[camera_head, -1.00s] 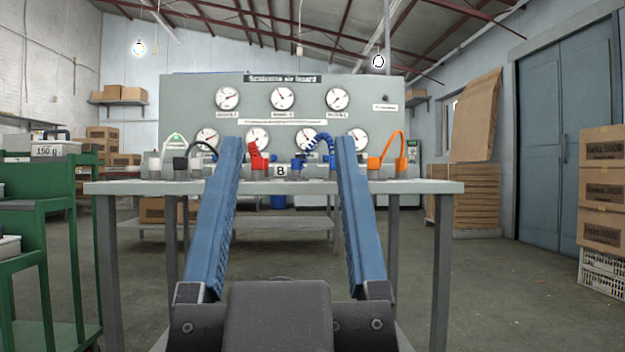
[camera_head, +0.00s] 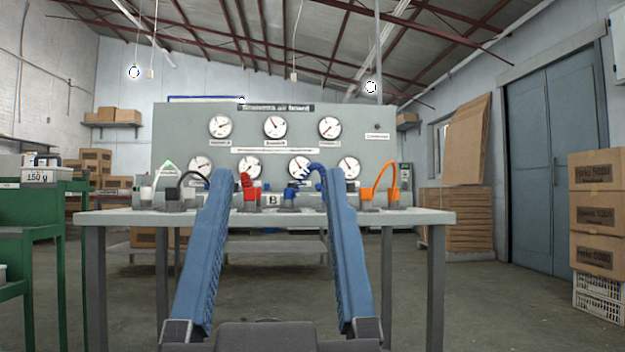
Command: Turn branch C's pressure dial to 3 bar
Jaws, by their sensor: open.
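The grey air board (camera_head: 180,150) stands beyond the table, with a row of three round white gauges above and several more below. The upper right gauge (camera_head: 330,127) has a small label under it that may read Branch C. The upper middle gauge (camera_head: 274,127) and upper left gauge (camera_head: 220,127) sit beside it. The needle values are too small to read surely, and I cannot make out which part is branch C's dial. My gripper (camera_head: 278,180) is open and empty, its long blue fingers reaching forward and overlapping the table and lower gauges in the picture.
A grey table (camera_head: 300,222) stands ahead, bearing black, red, blue and orange hose fittings (camera_head: 378,190). Green shelving (camera_head: 40,210) is at the left. Cartons (camera_head: 597,213) on a white crate stand at the right. Floor shows clear at right, before the blue doors (camera_head: 550,160).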

